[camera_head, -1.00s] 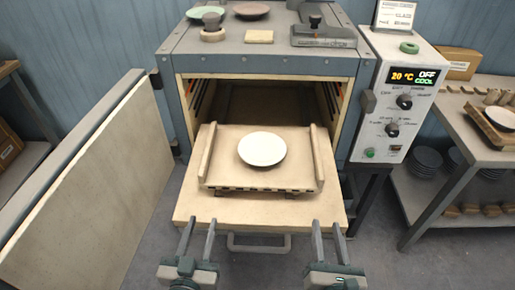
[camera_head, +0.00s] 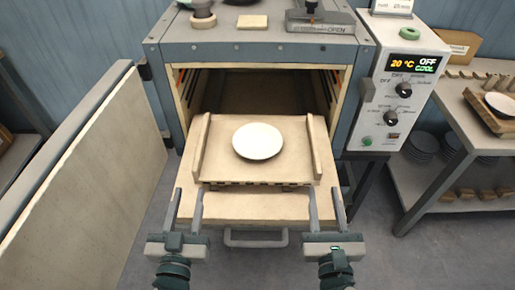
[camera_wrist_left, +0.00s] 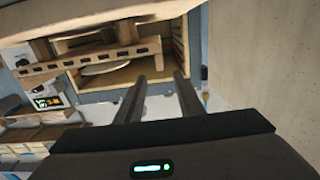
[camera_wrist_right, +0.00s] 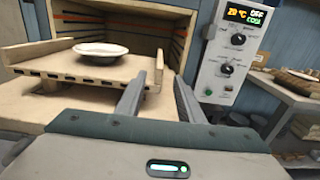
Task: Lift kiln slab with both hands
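The kiln slab (camera_head: 222,168) is a pale beige board with a raised rail along each side and a slotted front edge. It lies level on a pale shelf (camera_head: 255,207) at the open kiln's mouth, and a white plate (camera_head: 257,141) sits on it. The slab (camera_wrist_right: 120,73) and plate (camera_wrist_right: 101,49) also show in the right wrist view. My left gripper (camera_head: 187,193) is open and empty near the slab's front left corner. My right gripper (camera_head: 324,193) is open and empty near its front right corner. Neither appears to touch the slab.
The kiln (camera_head: 250,55) stands behind the slab. Its open door (camera_head: 90,180) stands at the left, close to my left arm. The control panel (camera_head: 397,100) is at the right of the opening, and a side table (camera_head: 445,95) stands further right. A handle (camera_head: 256,241) sticks out below the shelf.

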